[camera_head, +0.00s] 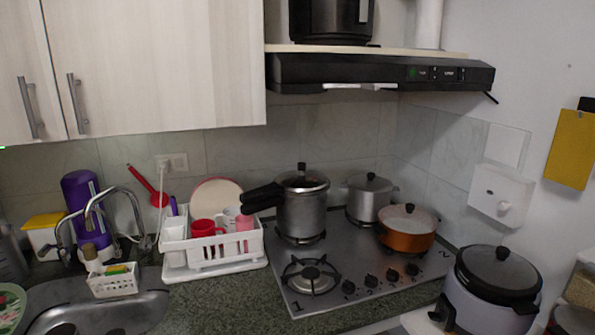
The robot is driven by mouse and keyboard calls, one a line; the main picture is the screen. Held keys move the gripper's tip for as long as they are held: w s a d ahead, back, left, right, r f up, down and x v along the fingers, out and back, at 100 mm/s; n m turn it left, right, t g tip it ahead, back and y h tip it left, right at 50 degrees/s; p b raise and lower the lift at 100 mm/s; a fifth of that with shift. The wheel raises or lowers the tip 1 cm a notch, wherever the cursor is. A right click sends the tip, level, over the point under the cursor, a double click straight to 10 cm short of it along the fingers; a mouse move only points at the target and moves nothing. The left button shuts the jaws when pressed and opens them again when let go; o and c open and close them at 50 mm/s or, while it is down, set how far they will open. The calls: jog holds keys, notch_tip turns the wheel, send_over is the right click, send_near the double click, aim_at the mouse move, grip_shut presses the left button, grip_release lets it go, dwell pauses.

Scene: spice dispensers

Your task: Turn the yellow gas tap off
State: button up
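I cannot make out a yellow gas tap in the head view. The yellow things I see are a flat yellow sheet or board (572,150) hanging on the right wall and a yellow-topped white container (43,232) at the far left of the counter. A white wall box with a round knob (502,196) is fixed to the right wall, left of and below the yellow sheet. The steel gas stove (335,292) has several black knobs along its front. My gripper is not in view.
A pressure cooker (302,212), a steel pot (369,199) and an orange pan (407,230) stand on the stove; its front-left burner (311,277) is bare. A rice cooker (491,285) stands at right front. A dish rack (215,245) and sink (142,303) are left.

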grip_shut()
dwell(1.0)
